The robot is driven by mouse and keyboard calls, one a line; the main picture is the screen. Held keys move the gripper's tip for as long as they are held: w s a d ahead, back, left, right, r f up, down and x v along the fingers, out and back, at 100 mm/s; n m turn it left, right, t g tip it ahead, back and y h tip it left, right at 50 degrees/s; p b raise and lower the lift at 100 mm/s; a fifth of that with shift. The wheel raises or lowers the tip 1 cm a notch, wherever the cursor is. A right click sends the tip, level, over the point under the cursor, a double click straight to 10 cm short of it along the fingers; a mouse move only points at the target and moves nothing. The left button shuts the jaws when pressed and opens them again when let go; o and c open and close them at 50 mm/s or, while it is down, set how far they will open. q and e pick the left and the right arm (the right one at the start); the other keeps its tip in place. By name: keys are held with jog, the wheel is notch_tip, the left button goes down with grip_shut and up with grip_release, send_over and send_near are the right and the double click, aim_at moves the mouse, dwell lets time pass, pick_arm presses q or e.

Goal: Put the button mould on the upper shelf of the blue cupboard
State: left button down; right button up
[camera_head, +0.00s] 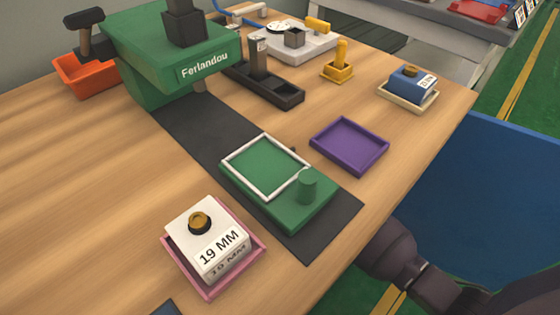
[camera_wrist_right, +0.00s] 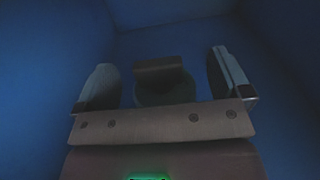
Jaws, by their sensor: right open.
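My right gripper (camera_wrist_right: 163,66) is open inside a dark blue space in the right wrist view, its two fingers wide apart. A dark grey rounded thing (camera_wrist_right: 165,92) with a brownish block lies between the fingers; it may be the button mould, but the dim light does not let me tell. In the head view my right arm reaches to the blue cupboard (camera_head: 495,190) at the right, and its gripper is hidden. The cupboard's shelves do not show there. My left gripper is in neither view.
The wooden table (camera_head: 90,160) holds a green Ferlandou press (camera_head: 165,55), an empty purple tray (camera_head: 349,147), a white 19 MM block (camera_head: 195,240) on a pink tray (camera_head: 211,292), and a blue labelled block (camera_head: 405,82) on a cream tray (camera_head: 405,101). The table's right edge borders the cupboard.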

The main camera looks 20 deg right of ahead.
pick_arm(q)
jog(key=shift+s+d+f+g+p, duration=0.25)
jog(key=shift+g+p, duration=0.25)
jog(key=shift+p, duration=0.35)
pick_arm(e)
jog(key=v, duration=1.1)
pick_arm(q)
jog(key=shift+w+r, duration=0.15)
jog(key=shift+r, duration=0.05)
pick_arm(e)
jog(key=shift+s, duration=0.1)
jog(key=shift+s+f, duration=0.1)
